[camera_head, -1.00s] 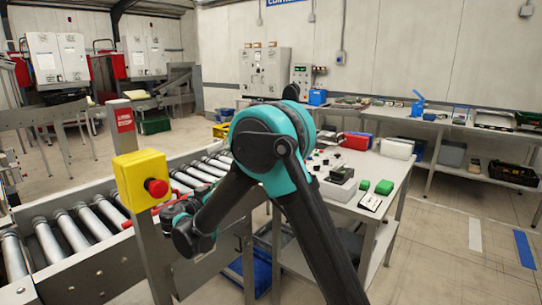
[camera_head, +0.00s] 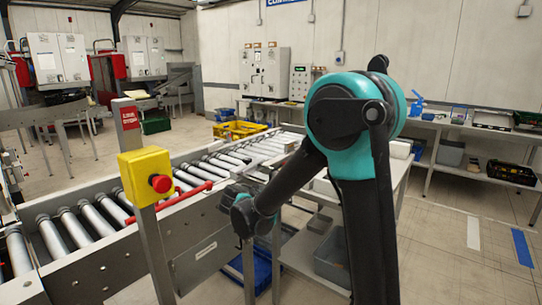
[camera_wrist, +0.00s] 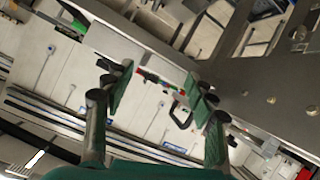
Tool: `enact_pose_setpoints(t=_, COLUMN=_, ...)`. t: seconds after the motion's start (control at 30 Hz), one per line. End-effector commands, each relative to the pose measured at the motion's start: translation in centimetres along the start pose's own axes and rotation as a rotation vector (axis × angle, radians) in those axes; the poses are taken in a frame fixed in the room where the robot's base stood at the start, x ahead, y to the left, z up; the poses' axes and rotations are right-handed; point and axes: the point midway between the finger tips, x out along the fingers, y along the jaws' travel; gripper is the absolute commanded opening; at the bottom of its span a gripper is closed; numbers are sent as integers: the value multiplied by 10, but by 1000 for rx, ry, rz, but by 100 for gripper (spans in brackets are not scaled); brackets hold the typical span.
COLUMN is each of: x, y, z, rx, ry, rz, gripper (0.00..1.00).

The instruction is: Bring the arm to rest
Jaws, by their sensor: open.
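My gripper (camera_wrist: 158,88) shows in the wrist view with its two green-padded fingers apart and nothing between them. In the head view my arm is bent, with its teal elbow high in front of the workbench and its lower end beside the near right side of the roller conveyor (camera_head: 222,163). The fingers cannot be made out clearly in that view. The wrist view is strongly tilted and shows grey metal structure close beyond the fingers.
A yellow box with a red emergency button (camera_head: 147,178) stands on a post at the conveyor's near side. A yellow crate (camera_head: 240,129) is at the conveyor's far end. My arm hides much of the workbench. Open floor (camera_head: 455,260) lies to the right.

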Motion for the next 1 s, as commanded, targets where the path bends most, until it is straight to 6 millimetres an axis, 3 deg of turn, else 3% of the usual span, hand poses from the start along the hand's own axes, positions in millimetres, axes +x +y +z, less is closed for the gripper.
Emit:
enact_pose_setpoints(t=0.03, x=12, y=28, z=13, rx=-26, ry=-66, rz=3, gripper=56)
enact_pose_setpoints(t=0.2, x=30, y=106, z=71, rx=-125, ry=-297, rz=-57, gripper=56)
enact_pose_setpoints(t=0.37, x=23, y=162, z=130, rx=-179, ry=-472, rz=-169, gripper=56)
enact_pose_setpoints(t=0.5, x=4, y=196, z=182, rx=-195, ry=-581, rz=-300, gripper=56)
enact_pose_setpoints(t=0.73, x=-33, y=217, z=240, rx=-180, ry=-644, rz=-500, gripper=56)
enact_pose_setpoints(t=1.0, x=-47, y=218, z=256, rx=-169, ry=-642, rz=-577, gripper=56)
